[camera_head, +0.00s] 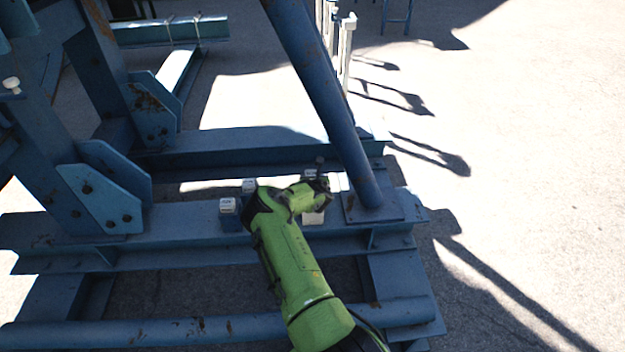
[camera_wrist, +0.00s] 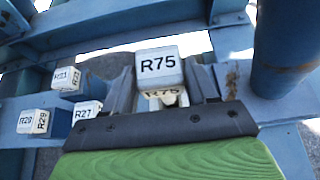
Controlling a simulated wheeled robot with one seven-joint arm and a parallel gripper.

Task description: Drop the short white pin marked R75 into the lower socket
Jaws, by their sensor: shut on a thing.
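The white pin marked R75 (camera_wrist: 158,66) is between the two fingers of my gripper (camera_wrist: 162,84) in the wrist view. Its black label faces the camera, and a second R75 label shows on its near side. My gripper (camera_head: 315,190) is shut on it, above the blue beam and left of the slanted post in the head view. White patches show around the gripper there, but I cannot tell which belong to the pin. The lower socket cannot be made out in either view, so I cannot tell whether the pin is over it.
White blocks marked R29 (camera_wrist: 33,121), R21 (camera_wrist: 68,78) and R27 (camera_wrist: 86,112) stand left of my gripper. A thick blue post (camera_head: 325,95) rises close on the right. Blue beams (camera_head: 170,222) cross below. Open pavement (camera_head: 540,150) lies to the right.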

